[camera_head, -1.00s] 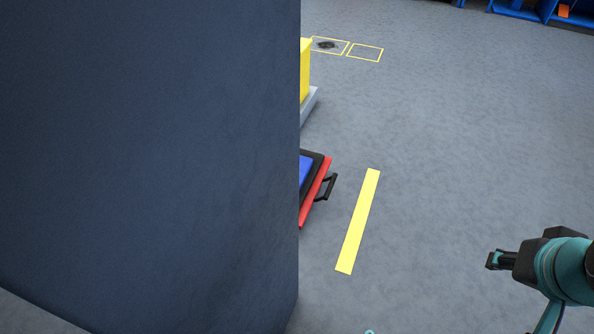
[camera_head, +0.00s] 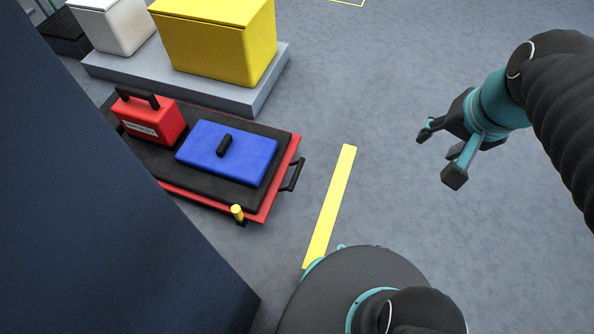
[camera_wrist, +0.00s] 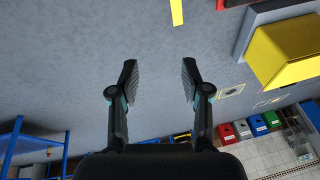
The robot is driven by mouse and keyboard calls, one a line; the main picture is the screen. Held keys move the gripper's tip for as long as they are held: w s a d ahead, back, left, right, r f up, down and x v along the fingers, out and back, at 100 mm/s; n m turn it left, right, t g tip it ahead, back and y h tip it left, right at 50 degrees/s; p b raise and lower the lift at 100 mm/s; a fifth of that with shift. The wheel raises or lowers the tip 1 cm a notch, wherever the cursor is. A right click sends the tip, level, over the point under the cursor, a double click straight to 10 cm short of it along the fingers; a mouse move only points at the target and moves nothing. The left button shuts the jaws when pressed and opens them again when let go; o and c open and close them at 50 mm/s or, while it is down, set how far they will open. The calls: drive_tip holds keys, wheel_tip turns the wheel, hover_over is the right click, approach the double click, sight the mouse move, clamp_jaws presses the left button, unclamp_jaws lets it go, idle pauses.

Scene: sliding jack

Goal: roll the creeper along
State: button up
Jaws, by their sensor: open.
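The creeper (camera_head: 287,156) is a low red board with a black pad, left of centre in the head view. A red toolbox (camera_head: 152,119) and a blue lidded case (camera_head: 227,153) rest on it. A black handle (camera_head: 293,175) sticks out from its right end, and a yellow peg (camera_head: 237,212) stands at its near corner. My gripper (camera_head: 438,157) is open and empty over bare floor, well to the right of the handle and apart from it. In the wrist view my gripper (camera_wrist: 160,75) also shows open with nothing between the fingers.
A yellow floor stripe (camera_head: 330,205) lies right of the creeper. A grey platform (camera_head: 247,103) behind it bears a yellow bin (camera_head: 215,40) and a white bin (camera_head: 113,28). A dark blue block (camera_head: 90,220) covers the left foreground. The floor at right is clear.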

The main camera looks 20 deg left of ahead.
drive_tip(key=w+a+f+m+g+y+b, duration=0.1)
drive_tip(key=w+a+f+m+g+y, duration=0.3)
drive_tip(key=w+f+m, duration=0.4)
drive_tip(key=w+a+f+m+g+y+b, duration=0.25)
drive_tip(key=w+a+f+m, duration=0.35)
drive_tip(key=w+f, duration=0.4)
drive_tip(key=m+g+y+b, duration=0.2)
drive_tip(key=m+y, duration=0.5)
drive_tip(key=m, duration=0.9)
approach(297, 175)
drive_tip(key=x, duration=0.7)
drive_tip(key=f+x, duration=0.1)
drive_tip(key=x, duration=0.2)
drive_tip(key=shift+w+a, duration=0.15)
drive_tip(key=shift+w, duration=0.15)
drive_tip(key=shift+c, duration=0.2)
clamp_jaws()
